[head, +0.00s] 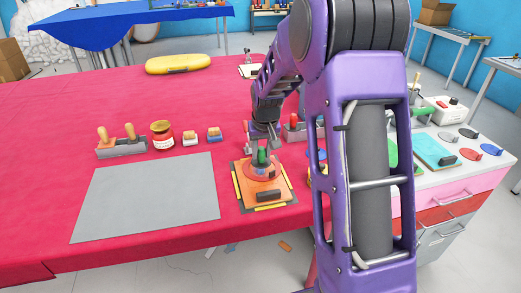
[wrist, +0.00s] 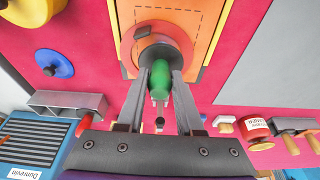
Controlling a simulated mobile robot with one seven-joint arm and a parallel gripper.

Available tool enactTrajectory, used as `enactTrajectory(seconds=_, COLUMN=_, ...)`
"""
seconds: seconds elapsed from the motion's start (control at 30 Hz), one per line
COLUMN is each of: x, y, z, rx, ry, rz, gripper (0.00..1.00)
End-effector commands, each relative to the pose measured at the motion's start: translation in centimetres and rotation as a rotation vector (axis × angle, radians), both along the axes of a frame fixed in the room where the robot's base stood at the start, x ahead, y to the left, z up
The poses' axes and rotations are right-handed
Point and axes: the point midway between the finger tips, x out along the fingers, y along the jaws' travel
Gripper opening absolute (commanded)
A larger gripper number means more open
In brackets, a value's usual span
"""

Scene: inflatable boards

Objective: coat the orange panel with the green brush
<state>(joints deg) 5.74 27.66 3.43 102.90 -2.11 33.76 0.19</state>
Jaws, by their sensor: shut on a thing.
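The orange panel (head: 281,186) lies on the red table with a dark border and yellow strips at its edges. It also shows at the top of the wrist view (wrist: 187,14). A reddish-orange round patch or disc (wrist: 130,45) is on the panel; I cannot tell if it is coating or a separate part. The green brush (head: 262,157) has its green handle (wrist: 159,80) between the fingers of my gripper (wrist: 162,68), which is shut on it. The brush's head is over the round patch; contact is partly hidden. A dark block (head: 269,195) sits on the panel's near part.
A grey sheet (head: 150,198) lies left of the panel. Behind it are a wooden-handled tool holder (head: 122,149), a red jar (head: 162,136) and small brushes (head: 190,139). A drawer cabinet (head: 455,185) stands at the right.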

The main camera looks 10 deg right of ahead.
Motion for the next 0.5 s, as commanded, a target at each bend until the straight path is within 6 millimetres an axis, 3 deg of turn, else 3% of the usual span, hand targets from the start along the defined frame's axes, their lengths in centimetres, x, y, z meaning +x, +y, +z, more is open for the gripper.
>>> enactTrajectory(seconds=0.23, x=-2.3, y=0.0, z=-0.1, rx=0.000, ry=0.005, rz=0.000, gripper=0.00)
enactTrajectory(seconds=0.5, x=-3.2, y=0.0, z=0.0, rx=0.000, ry=0.003, rz=0.000, gripper=0.00)
